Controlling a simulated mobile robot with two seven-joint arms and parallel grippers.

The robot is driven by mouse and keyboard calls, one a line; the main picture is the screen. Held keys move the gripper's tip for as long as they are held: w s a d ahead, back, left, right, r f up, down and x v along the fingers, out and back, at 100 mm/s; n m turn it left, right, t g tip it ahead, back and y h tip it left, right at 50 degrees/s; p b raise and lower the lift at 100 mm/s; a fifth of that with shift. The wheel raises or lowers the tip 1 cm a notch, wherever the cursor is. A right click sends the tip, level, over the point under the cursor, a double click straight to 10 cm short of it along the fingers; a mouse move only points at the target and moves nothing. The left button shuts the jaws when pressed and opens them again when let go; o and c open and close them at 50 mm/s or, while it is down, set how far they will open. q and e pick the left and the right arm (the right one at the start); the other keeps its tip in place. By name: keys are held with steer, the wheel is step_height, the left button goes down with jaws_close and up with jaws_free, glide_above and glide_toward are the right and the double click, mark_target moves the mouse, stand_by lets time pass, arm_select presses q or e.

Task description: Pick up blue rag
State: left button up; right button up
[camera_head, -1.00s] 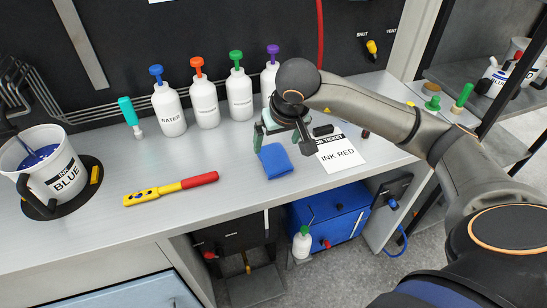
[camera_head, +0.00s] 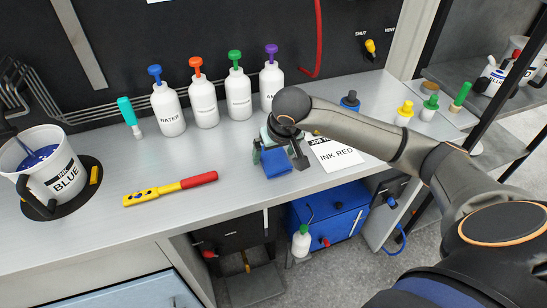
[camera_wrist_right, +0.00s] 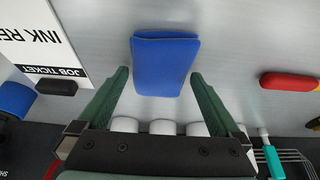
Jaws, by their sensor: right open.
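The blue rag (camera_head: 275,161) lies folded on the grey bench top, in front of the white pump bottles. In the right wrist view the rag (camera_wrist_right: 165,65) is a flat blue rectangle just beyond the fingertips, centred between them. My right gripper (camera_head: 277,160) is over the rag in the head view, its fingers pointing down and partly hiding it. In the right wrist view the gripper (camera_wrist_right: 158,78) is open, with a green finger on each side and nothing held. My left gripper is not in view.
A white job ticket (camera_head: 334,154) lies right of the rag. A yellow and red tool (camera_head: 170,188) lies to the left. Pump bottles (camera_head: 239,95) line the back. An ink bucket (camera_head: 50,165) stands at far left. The bench's front edge is close to the rag.

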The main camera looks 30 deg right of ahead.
steer(key=shift+f+b, duration=0.25)
steer(key=shift+b, duration=0.1)
stand_by(0.4)
steer(key=c, duration=1.1)
steer(key=shift+c, duration=0.2)
